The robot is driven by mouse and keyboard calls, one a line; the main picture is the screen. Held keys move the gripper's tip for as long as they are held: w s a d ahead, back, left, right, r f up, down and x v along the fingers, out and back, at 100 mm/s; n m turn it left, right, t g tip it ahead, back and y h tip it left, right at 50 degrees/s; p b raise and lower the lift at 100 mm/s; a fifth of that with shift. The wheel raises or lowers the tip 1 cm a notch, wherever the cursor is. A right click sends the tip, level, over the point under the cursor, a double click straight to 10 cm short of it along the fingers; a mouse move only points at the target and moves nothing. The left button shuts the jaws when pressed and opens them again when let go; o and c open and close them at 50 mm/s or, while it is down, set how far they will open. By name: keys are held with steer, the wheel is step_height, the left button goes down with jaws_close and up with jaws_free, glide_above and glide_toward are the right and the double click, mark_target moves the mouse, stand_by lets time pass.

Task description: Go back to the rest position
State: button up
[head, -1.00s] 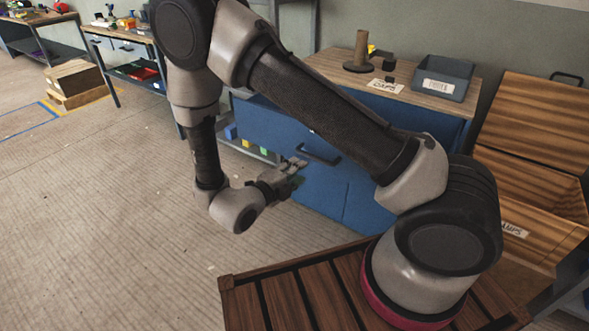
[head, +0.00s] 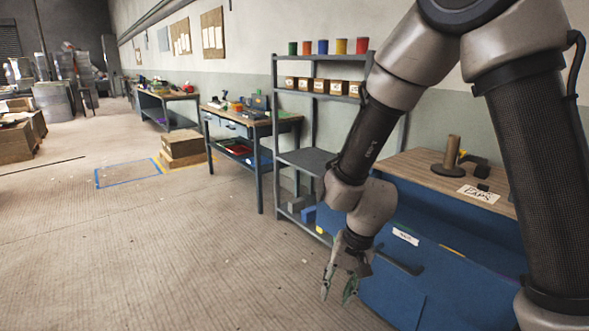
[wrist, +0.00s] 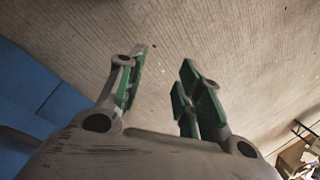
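My gripper (head: 339,287) hangs pointing down over the bare floor in the head view, in front of the blue cabinet (head: 450,262). In the wrist view my gripper (wrist: 165,82) has its two green-padded fingers spread apart, with only floor between them. It is open and holds nothing. The arm above it is bent and covers part of the shelf and cabinet.
The blue cabinet carries a brown post on a dark base (head: 449,160) and a paper label (head: 479,194). A grey shelf (head: 305,160) with coloured cups and small boxes stands behind my arm. Workbenches (head: 252,122) line the wall.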

steer(key=s+d+r+t+h, duration=0.1)
steer(key=s+d+r, duration=0.3)
steer(key=d+r, duration=0.4)
steer(key=s+d+r+n+t+h, duration=0.1)
steer(key=s+d+r, duration=0.3)
steer(key=d+r, duration=0.5)
steer(key=s+d+r+n+t, duration=0.1)
steer(key=s+d+r+t, duration=0.1)
steer(key=d+r, duration=0.6)
steer(key=shift+s+d+r+t+h, duration=0.3)
steer(key=shift+s+d+h, duration=0.1)
steer(key=shift+s+d, duration=0.4)
steer(key=shift+s, duration=0.1)
